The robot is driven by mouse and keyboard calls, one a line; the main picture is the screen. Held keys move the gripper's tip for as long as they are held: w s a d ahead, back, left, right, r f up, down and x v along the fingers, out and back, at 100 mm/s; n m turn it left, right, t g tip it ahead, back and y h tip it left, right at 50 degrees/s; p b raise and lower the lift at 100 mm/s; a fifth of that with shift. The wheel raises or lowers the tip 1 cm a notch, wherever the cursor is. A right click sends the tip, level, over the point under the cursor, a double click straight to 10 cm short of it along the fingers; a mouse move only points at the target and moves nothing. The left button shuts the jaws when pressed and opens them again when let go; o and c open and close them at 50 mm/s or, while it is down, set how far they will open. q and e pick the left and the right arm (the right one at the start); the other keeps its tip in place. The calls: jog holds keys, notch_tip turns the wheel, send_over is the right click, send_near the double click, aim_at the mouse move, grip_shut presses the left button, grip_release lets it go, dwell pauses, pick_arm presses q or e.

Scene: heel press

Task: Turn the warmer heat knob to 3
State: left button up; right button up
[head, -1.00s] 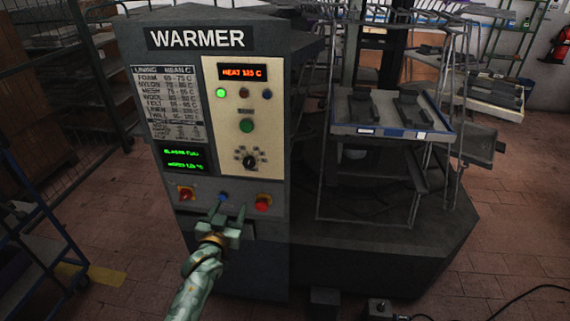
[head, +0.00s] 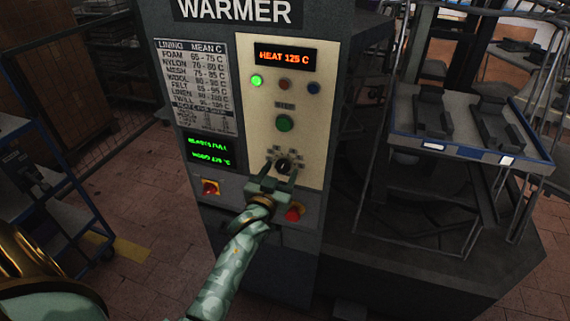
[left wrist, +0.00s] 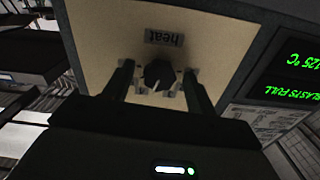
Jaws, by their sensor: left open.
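The black heat knob (head: 283,165) sits low on the cream panel of the grey warmer cabinet (head: 262,288). In the left wrist view the knob (left wrist: 158,75) shows below an upside-down "heat" label (left wrist: 164,38), with pale markings around it. My left gripper (head: 280,172) is open, its fingers to either side of the knob. In the left wrist view its fingertips (left wrist: 156,74) flank the knob with gaps; contact does not show. The display (head: 284,57) reads HEAT 125 C. The knob's exact setting is too small to read. My right gripper is not in view.
A green button (head: 284,123) is above the knob. A red button (head: 294,212) and a red-and-yellow switch (head: 210,187) are below. A tray (head: 455,150) on a wire rack stands right. A blue-framed cart (head: 65,200) is at left.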

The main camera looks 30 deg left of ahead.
pick_arm(q)
jog(key=shift+w, duration=0.15)
jog(key=shift+r, duration=0.15)
jog(key=c, duration=1)
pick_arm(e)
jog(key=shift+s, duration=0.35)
